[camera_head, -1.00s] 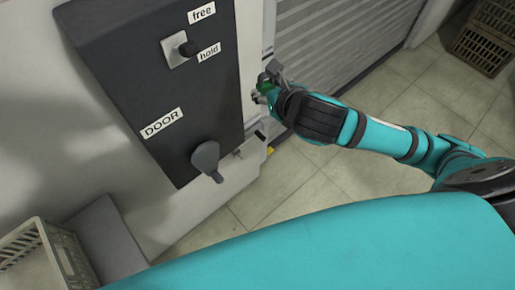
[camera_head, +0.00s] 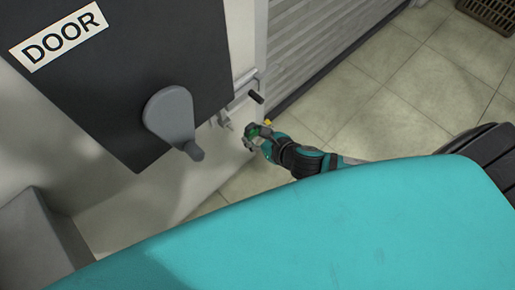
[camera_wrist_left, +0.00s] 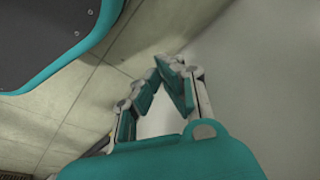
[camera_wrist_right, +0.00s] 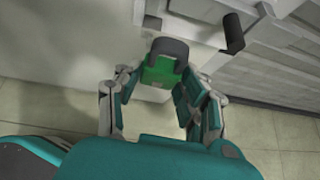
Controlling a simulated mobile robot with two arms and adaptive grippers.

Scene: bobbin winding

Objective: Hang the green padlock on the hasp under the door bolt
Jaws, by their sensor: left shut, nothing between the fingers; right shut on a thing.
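The green padlock (camera_wrist_right: 158,70) is between the fingers of my right gripper (camera_wrist_right: 160,92), its dark shackle pointing away from the palm. In the head view the padlock (camera_head: 252,132) is small, in my right gripper (camera_head: 254,139), just below and right of the door bolt (camera_head: 242,86). The bolt has a black handle (camera_head: 257,97), which also shows in the right wrist view (camera_wrist_right: 232,33). A small metal piece, seemingly the hasp (camera_head: 225,119), sits under the bolt, apart from the padlock. My left gripper (camera_wrist_left: 172,64) is shut and empty in the left wrist view.
A dark panel marked DOOR (camera_head: 120,80) carries a grey lever (camera_head: 172,118) that sticks out left of the bolt. A slatted shutter (camera_head: 315,40) is to the right. A dark crate (camera_head: 490,12) stands on the tiled floor (camera_head: 400,90), which is otherwise clear.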

